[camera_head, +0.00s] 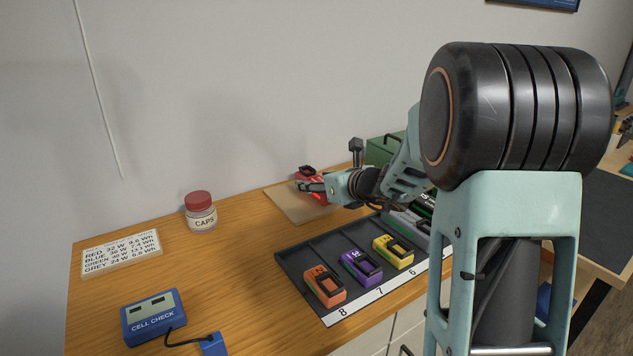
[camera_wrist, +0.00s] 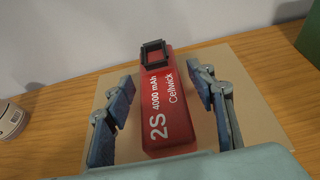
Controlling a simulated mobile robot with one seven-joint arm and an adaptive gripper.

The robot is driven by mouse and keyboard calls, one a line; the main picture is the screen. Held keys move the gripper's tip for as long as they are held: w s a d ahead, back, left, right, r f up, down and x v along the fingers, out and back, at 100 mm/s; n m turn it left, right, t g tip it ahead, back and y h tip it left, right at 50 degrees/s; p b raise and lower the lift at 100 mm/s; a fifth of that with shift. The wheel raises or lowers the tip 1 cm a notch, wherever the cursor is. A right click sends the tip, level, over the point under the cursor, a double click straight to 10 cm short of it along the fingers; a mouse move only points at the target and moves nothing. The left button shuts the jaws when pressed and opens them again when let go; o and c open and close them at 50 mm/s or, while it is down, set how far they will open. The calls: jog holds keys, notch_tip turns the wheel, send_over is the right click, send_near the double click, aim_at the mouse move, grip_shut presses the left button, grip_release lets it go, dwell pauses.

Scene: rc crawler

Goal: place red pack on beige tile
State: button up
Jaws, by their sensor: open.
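The red pack (camera_wrist: 170,95) is marked "2S 4000 mAh Cellwick" and has a black frame-shaped part at its far end. It sits on or just over the beige tile (camera_wrist: 240,75); I cannot tell if it touches. In the head view the red pack (camera_head: 318,197) shows at the tile's right part, partly behind my gripper (camera_head: 305,186). The beige tile (camera_head: 285,204) lies on the wooden table near the wall. In the wrist view my gripper (camera_wrist: 160,110) is open, one finger on each side of the pack, with gaps visible.
A dark tray (camera_head: 310,255) holds orange (camera_head: 325,286), purple (camera_head: 361,266) and yellow (camera_head: 393,251) packs in front. A caps jar (camera_head: 201,216) stands left of the tile. A green box (camera_head: 383,150) is behind at right. A blue cell checker (camera_head: 153,317) lies at front left.

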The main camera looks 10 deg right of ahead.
jog(key=p+v, duration=0.1)
jog(key=v, duration=1.1)
jog(key=shift+a+p, duration=0.1)
jog(key=shift+p, duration=0.3)
